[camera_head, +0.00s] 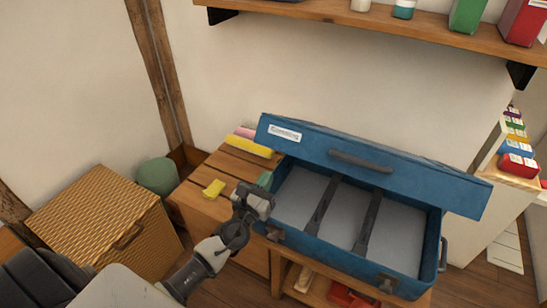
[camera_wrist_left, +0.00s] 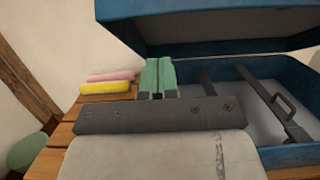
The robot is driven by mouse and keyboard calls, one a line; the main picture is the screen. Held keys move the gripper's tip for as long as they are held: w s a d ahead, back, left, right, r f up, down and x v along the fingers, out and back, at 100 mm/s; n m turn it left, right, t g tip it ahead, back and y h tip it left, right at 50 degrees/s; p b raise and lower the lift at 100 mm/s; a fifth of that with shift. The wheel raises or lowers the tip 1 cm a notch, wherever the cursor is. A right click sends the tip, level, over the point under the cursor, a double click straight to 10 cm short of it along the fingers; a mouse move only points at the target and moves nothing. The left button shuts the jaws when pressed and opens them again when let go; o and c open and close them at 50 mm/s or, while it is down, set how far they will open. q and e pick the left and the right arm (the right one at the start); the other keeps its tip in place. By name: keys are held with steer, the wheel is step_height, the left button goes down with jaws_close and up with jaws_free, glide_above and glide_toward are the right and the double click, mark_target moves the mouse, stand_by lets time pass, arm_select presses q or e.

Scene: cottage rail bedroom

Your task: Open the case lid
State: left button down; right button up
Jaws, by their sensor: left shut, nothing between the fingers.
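The blue case (camera_head: 343,249) sits on a slatted wooden table, and its lid (camera_head: 370,170) is raised and leans over the back part of the open base. A dark handle (camera_head: 360,162) is on the lid's front face. The grey inside with two dark dividers shows. My left gripper (camera_head: 262,188) is at the case's left end, its green fingertips shut and empty. In the left wrist view its fingertips (camera_wrist_left: 158,77) are in front of the raised lid (camera_wrist_left: 200,28); whether they touch it I cannot tell. My right gripper is out of view.
Yellow and pink rolls (camera_head: 250,146) and a yellow block (camera_head: 214,188) lie on the wooden table (camera_head: 198,213) left of the case. A wicker chest (camera_head: 95,220) stands at the left. A wall shelf (camera_head: 380,22) runs above, and a white unit with coloured boxes (camera_head: 518,162) stands right.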

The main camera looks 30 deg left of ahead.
arm_select(q)
steer(key=shift+w+r+p, duration=0.55)
steer(key=shift+w+r, duration=0.35)
steer(key=shift+w, duration=0.2)
steer(key=shift+w+r+p, duration=0.55)
steer(key=shift+w+r, duration=0.3)
steer(key=shift+w, duration=0.2)
